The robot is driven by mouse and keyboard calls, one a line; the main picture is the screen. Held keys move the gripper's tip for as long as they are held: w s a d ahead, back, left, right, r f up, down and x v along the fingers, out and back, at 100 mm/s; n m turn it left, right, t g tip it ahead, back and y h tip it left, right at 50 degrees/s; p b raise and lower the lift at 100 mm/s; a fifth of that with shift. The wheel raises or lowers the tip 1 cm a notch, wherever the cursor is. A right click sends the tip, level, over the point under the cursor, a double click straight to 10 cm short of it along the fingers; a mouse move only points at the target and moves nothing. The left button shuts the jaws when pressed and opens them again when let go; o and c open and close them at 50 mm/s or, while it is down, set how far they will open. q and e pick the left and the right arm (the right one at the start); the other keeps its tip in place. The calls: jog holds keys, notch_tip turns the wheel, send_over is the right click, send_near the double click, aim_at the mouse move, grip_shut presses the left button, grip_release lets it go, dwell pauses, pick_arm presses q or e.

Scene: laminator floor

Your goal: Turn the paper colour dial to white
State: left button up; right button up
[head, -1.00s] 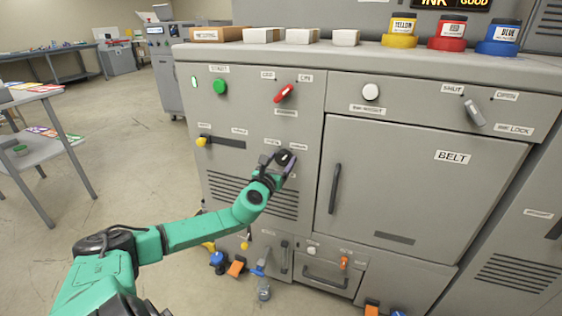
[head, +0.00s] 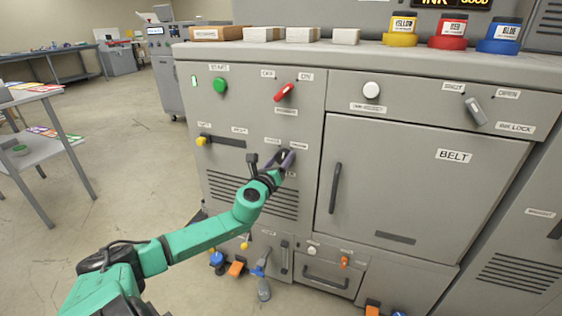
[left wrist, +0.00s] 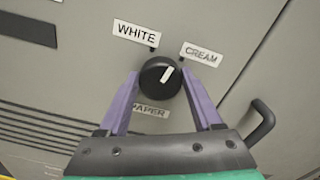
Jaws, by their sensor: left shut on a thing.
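The paper colour dial (left wrist: 160,78) is a round black knob with a white pointer mark, on the grey machine front above a PAPER label (left wrist: 150,111). A WHITE label (left wrist: 136,32) is at its upper left and a CREAM label (left wrist: 201,55) at its upper right. The pointer slants up and right, toward the CREAM mark. My left gripper (left wrist: 163,88) is shut on the dial, with one purple finger on each side. In the head view, the left gripper (head: 281,161) partly hides the dial. My right gripper is not in view.
Above the dial are a red OFF/ON switch (head: 284,91) and a green START button (head: 220,86). A yellow-knobbed slider (head: 201,141) is to the left. The belt door (head: 425,185) with its black handle (head: 335,188) is to the right.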

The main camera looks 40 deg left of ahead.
pick_arm(q)
jog(key=n, duration=0.3)
jog(key=shift+a, duration=0.1)
jog(key=n, duration=0.3)
jog(key=shift+n, duration=0.9)
jog(key=shift+a+n, duration=0.1)
jog(key=shift+n, duration=0.7)
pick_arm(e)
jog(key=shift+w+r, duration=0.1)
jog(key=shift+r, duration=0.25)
pick_arm(q)
jog(key=shift+f, duration=0.1)
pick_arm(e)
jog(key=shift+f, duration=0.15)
pick_arm(q)
jog(key=o, duration=1.2)
jog(key=shift+o, duration=0.8)
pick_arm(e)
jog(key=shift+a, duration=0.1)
